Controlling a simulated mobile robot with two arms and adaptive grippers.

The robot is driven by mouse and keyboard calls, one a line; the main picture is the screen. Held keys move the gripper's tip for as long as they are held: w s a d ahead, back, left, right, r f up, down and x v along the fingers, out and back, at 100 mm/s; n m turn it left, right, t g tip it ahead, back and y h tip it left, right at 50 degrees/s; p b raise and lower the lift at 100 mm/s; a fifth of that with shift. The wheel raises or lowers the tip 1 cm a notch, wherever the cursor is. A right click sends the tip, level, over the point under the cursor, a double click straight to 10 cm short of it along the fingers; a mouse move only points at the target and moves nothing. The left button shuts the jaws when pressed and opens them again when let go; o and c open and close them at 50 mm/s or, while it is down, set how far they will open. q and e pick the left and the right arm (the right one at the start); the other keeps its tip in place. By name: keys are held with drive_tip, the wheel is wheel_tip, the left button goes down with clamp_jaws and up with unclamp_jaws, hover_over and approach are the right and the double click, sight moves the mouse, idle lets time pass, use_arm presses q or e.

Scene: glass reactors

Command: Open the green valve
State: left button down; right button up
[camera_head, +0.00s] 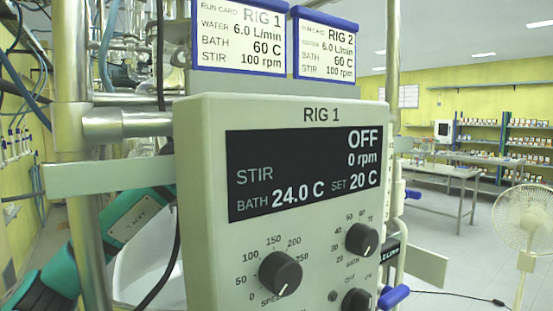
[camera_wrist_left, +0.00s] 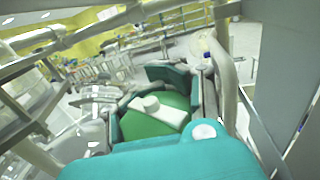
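My left arm shows as teal parts at the lower left of the head view, behind the RIG 1 control box. My left gripper (camera_wrist_left: 165,82) fills the lower middle of the left wrist view, with a wide teal body in front and teal and grey parts beyond. A green rounded piece (camera_wrist_left: 145,124) with a pale bar and round cap lies among these parts. I cannot tell whether it belongs to my gripper. The finger opening is unclear. My right gripper is not in view.
The RIG 1 control box (camera_head: 215,190) stands close in front, its display reading OFF. Run cards (camera_head: 240,38) hang above it. A blue handle (camera_head: 394,297) sits at its lower right. Metal posts (camera_head: 72,60) stand at left. A fan (camera_head: 522,222) and tables are at right.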

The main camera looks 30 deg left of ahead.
use_arm(q)
drive_tip(key=shift+w+a+f+n+y+b, duration=0.1)
drive_tip(key=shift+a+f+n+y+b, duration=0.1)
drive_tip(key=shift+n+y+b, duration=0.45)
drive_tip(key=shift+w+a+f+n+y+b, duration=0.1)
drive_tip(key=shift+a+f+n+y+b, duration=0.2)
drive_tip(key=shift+y+b, duration=0.5)
drive_tip(key=shift+d+r+y, duration=0.1)
drive_tip(key=shift+r+y, duration=0.05)
drive_tip(key=shift+y, duration=0.1)
drive_tip(key=c, duration=2)
unclamp_jaws()
drive_tip(key=o, duration=0.7)
drive_tip(key=shift+s+a+r, duration=0.2)
drive_tip(key=shift+s+r, duration=0.05)
drive_tip(key=shift+s, duration=0.35)
drive_tip(key=shift+o, duration=1.7)
drive_tip(key=shift+w, duration=0.2)
drive_tip(key=shift+s, duration=0.1)
drive_tip(key=s, duration=0.7)
drive_tip(key=shift+s, duration=0.15)
